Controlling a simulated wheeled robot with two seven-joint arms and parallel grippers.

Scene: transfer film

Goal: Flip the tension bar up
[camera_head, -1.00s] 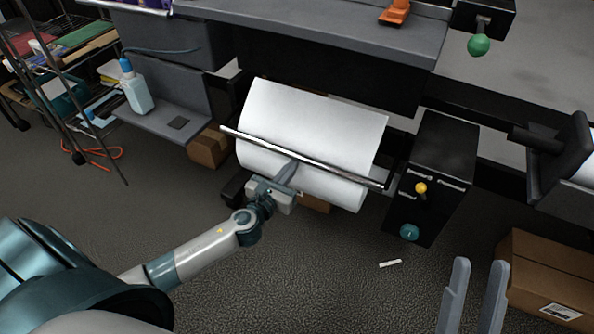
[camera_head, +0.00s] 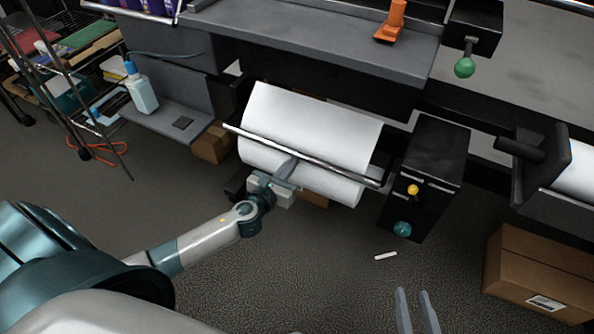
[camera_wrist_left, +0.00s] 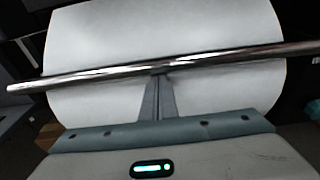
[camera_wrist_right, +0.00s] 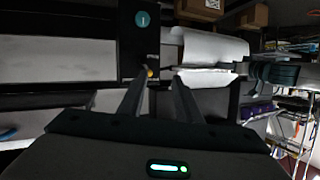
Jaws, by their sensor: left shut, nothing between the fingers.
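The tension bar (camera_head: 335,168) is a thin shiny metal rod lying across the front of a white film roll (camera_head: 315,118). In the left wrist view the bar (camera_wrist_left: 225,55) runs across the roll (camera_wrist_left: 210,25). My left gripper (camera_head: 290,164) is shut and empty. Its fingertips (camera_wrist_left: 158,76) are at the lower edge of the bar, near its middle; whether they touch it I cannot tell. My right gripper (camera_head: 414,292) is open and empty, low over the floor, away from the bar. It also shows in the right wrist view (camera_wrist_right: 160,74).
A black box with yellow and teal knobs (camera_head: 440,150) stands right of the roll. A grey shelf (camera_head: 330,45) overhangs behind it. A spray bottle (camera_head: 142,95) stands on a ledge at left. A cardboard box (camera_head: 540,275) is at right.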

